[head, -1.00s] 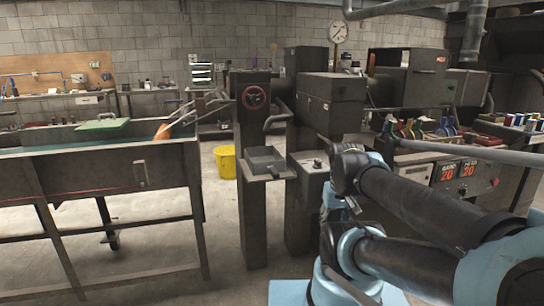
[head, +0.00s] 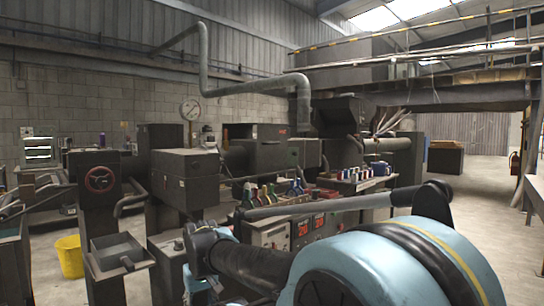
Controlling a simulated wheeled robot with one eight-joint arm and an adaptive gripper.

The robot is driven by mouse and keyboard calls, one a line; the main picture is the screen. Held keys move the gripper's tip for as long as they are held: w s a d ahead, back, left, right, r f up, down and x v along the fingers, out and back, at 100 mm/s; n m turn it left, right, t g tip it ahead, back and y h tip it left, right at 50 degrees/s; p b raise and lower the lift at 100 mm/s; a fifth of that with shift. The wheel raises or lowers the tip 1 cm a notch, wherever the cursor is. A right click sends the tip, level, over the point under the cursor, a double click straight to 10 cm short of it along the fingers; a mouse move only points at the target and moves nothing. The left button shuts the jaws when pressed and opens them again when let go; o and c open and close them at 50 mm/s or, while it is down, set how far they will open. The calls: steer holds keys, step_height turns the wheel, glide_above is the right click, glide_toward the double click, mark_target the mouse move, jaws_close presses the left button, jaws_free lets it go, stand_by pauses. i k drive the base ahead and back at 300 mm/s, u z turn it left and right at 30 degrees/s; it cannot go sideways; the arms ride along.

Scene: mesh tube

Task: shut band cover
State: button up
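No part is clearly recognisable as the band cover. In the head view a dark machine has a closed-looking box housing (head: 185,178) at its left and a taller housing with a red label (head: 268,148) behind it to the right. I cannot tell which of these carries the cover, or how it stands. My blue and black arm fills the lower right and hides part of the machine's front. My gripper cannot be made out.
A control box with red displays (head: 303,228) stands behind my arm, with coloured spools (head: 290,188) near it. A post with a red handwheel (head: 99,180) and a yellow bucket (head: 69,257) are at left. Open floor (head: 455,195) lies at right.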

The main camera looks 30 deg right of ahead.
mark_target(272, 138)
steer(key=k, duration=0.5)
steer(key=z, duration=1.8)
steer(key=i, duration=1.05)
steer(key=u, duration=1.15)
